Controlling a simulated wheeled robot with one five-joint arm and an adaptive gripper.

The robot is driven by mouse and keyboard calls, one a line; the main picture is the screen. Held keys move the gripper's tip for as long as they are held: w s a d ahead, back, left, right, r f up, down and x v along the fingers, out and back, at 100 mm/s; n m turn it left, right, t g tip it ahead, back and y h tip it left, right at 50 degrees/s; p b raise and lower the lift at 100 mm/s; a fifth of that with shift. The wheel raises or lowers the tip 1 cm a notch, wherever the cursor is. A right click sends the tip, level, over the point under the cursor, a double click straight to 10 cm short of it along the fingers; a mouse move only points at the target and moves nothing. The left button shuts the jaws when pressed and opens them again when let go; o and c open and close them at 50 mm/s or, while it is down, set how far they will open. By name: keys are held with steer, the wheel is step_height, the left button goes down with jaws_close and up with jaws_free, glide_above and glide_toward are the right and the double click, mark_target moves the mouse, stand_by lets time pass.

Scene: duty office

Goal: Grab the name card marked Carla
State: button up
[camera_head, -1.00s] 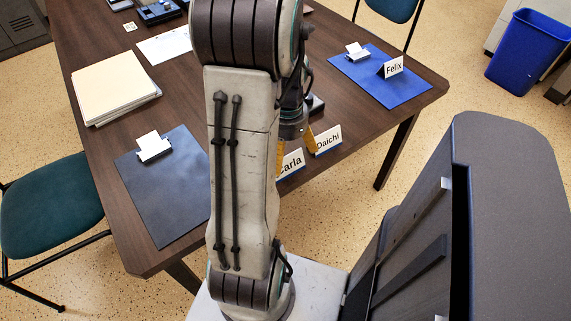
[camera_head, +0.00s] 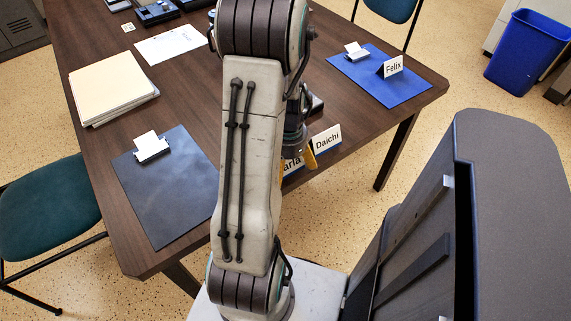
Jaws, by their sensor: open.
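The name card marked Carla (camera_head: 291,166) stands near the table's front edge, mostly hidden behind my arm; only the end of its lettering shows. The Daichi name card (camera_head: 327,140) stands just right of it. My gripper (camera_head: 306,155) is open, its orange-yellow finger in front of the right end of the Carla card and beside the Daichi card. I cannot tell whether the finger touches either card.
The dark wooden table (camera_head: 122,202) holds a dark mat (camera_head: 180,195) with a clip, a paper stack (camera_head: 110,92), and a blue mat (camera_head: 405,92) with the Felix card (camera_head: 392,67). A green chair (camera_head: 45,205) stands at left, a blue bin (camera_head: 527,50) at right.

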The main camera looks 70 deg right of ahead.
steer(key=c, duration=1.1)
